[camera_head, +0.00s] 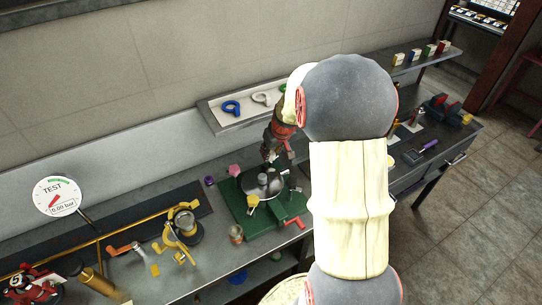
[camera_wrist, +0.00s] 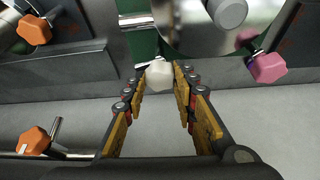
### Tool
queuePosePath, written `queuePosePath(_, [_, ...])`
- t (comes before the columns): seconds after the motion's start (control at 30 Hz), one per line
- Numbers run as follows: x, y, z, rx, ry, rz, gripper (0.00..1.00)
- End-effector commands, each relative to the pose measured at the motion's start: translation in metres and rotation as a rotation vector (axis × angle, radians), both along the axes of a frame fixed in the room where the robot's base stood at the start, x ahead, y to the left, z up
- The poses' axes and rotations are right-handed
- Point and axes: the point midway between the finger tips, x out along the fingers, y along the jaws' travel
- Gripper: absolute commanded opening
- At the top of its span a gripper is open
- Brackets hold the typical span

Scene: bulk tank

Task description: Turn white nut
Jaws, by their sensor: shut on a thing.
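The white nut (camera_wrist: 159,74) is a pale faceted knob in the wrist view, in front of the green plate and round metal parts. My gripper (camera_wrist: 160,90) has its two yellow-padded fingertips on either side of it, shut on it. In the head view my gripper (camera_head: 269,152) points down at the back of the tank fixture (camera_head: 262,184) on its green base (camera_head: 238,211). I cannot make out the white nut there; the gripper seems to cover it.
A pink nut (camera_wrist: 268,67) is to the right in the wrist view. Orange nuts (camera_wrist: 34,29) (camera_wrist: 33,140) are at left. A shelf (camera_head: 225,118) with blue, white and green rings runs behind. A gauge (camera_head: 57,197) and brass pipework (camera_head: 100,240) stand at left.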

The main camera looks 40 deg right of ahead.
Motion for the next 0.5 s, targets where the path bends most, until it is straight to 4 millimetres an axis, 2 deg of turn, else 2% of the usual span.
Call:
queuePosePath(0.1, [0.0010, -0.0026, -0.0054, -0.003, -0.004, 0.086, 0.02])
queuePosePath(0.5, [0.0006, -0.0036, -0.0023, -0.003, -0.002, 0.349, 0.02])
